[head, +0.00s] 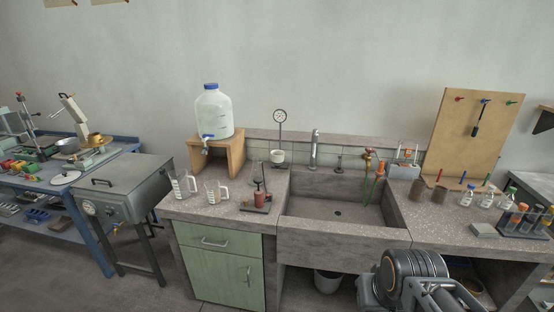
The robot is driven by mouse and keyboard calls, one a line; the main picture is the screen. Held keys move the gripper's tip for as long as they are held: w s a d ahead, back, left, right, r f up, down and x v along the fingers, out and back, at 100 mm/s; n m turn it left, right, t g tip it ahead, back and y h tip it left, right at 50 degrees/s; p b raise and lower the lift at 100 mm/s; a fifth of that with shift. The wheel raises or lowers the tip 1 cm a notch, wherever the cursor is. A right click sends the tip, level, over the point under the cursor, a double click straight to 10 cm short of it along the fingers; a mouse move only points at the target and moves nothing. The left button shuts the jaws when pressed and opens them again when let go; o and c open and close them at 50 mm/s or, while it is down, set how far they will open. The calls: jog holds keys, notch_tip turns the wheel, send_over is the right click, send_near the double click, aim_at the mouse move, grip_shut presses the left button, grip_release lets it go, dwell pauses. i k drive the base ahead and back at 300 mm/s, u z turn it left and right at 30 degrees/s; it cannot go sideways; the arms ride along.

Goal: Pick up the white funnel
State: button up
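I cannot make out a white funnel for certain. A small white cup-shaped thing (278,157) sits at the back of the bench left of the sink, at the foot of a thin post with a round dial. It is too small to tell whether it is a funnel. Grey and dark parts of my arm show at the bottom right, in front of the bench and low. My gripper (446,292) seems to be among them, well apart from the white thing. Its fingers cannot be made out clearly.
A concrete sink (335,208) with a tap (314,150) is in the middle. Bottles (487,197) and a pegboard (470,140) are at right. A metal cabinet (120,185) stands left.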

aim_at(278, 161)
jog(key=z, duration=0.25)
jog(key=i, duration=0.85)
jog(key=u, duration=0.95)
jog(key=i, duration=0.95)
jog(key=u, duration=0.25)
